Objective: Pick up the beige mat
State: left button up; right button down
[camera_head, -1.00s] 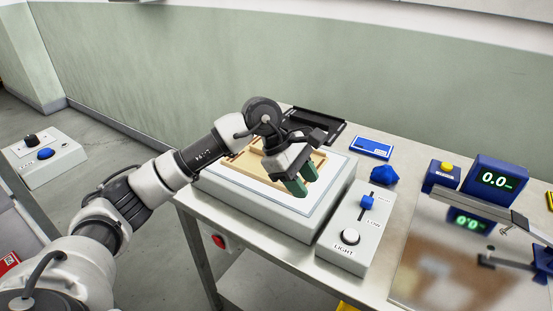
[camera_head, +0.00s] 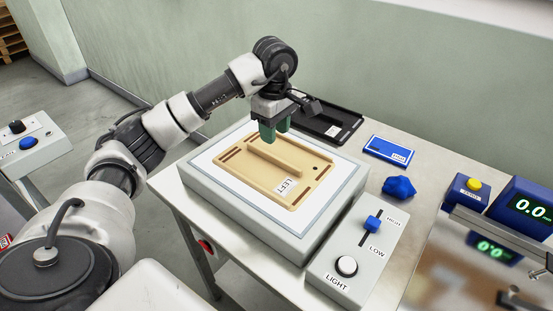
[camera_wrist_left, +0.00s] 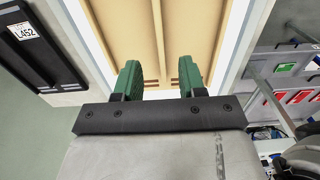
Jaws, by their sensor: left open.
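The beige mat (camera_head: 262,184) is a flat rectangular piece with a raised rib along its middle and a label reading LEFT. It lies on the white top of a light box (camera_head: 240,215). My left gripper (camera_head: 272,136) is above the mat's far end, fingers pointing down, open and empty. In the left wrist view, the green fingertips (camera_wrist_left: 160,80) stand apart, with the mat's rib (camera_wrist_left: 158,40) between them in the picture. Whether the fingertips touch the mat cannot be told. My right gripper is not in view.
A black tray (camera_head: 332,124) lies behind the light box. A blue card (camera_head: 388,150), a blue lump (camera_head: 398,187) and a light control box (camera_head: 352,245) are to the right. A blue display (camera_head: 525,208) stands farther right.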

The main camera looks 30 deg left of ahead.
aim_at(274, 156)
pick_arm(q)
jog(key=shift+s+f, duration=0.15)
jog(key=shift+f, duration=0.55)
jog(key=shift+w+f+p, duration=0.2)
jog(key=shift+f+p, duration=0.1)
jog(key=shift+f, duration=0.8)
notch_tip(274, 156, down, 3)
jog(key=shift+s+a+f+p, duration=0.1)
jog(key=shift+a+f+p, duration=0.1)
jog(key=shift+p, duration=0.25)
jog(key=shift+f, duration=0.4)
grip_shut()
